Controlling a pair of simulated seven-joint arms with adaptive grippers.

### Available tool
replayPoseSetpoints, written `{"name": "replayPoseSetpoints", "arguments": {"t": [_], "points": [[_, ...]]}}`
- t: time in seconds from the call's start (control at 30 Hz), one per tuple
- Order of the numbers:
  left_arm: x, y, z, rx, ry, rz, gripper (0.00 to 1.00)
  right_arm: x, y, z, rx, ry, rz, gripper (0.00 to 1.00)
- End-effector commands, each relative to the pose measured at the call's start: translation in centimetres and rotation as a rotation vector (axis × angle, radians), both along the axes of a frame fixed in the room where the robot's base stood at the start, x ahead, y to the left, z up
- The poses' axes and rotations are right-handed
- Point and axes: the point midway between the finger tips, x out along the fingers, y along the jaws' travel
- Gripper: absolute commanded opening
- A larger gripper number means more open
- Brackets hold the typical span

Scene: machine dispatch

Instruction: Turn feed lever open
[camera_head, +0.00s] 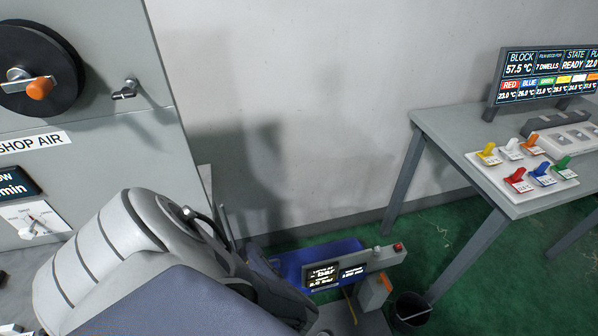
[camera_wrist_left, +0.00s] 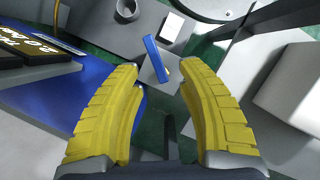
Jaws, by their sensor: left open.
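In the left wrist view my left gripper (camera_wrist_left: 160,72) is open, its two yellow fingers spread apart and nothing between their pads. A small blue bar (camera_wrist_left: 150,50), which looks like a lever, stands beyond the fingertips, near the middle of the gap. I cannot tell its label or whether the fingers touch it. In the head view a low blue machine (camera_head: 290,262) with small displays (camera_head: 322,275) and an orange part (camera_head: 386,282) sits beyond my left arm. That arm hides part of the machine and the gripper. My right gripper is in neither view.
A grey cabinet (camera_head: 100,75) with a black wheel (camera_head: 35,68) stands at the left. A table (camera_head: 455,140) at the right carries coloured switches (camera_head: 520,168) and a status screen (camera_head: 548,75). A dark bucket (camera_head: 410,312) stands on the green floor. White and grey blocks (camera_wrist_left: 290,90) crowd the wrist view's right.

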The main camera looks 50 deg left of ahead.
Motion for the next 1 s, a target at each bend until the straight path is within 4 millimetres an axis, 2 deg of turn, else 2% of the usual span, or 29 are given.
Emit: {"name": "replayPoseSetpoints", "arguments": {"t": [0.3,0.6,0.77,1.0], "points": [[0.1,2.0,4.9,0.002,-0.002,0.002,0.38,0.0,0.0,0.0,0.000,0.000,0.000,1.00],[-0.1,3.5,8.5,0.002,-0.001,0.003,0.38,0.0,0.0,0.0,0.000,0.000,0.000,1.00],[1.0,4.3,7.5,0.051,-0.007,-0.005,0.38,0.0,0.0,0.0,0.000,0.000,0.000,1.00],[4.4,5.9,7.1,0.121,-0.010,-0.090,0.38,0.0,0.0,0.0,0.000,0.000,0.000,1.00]]}}
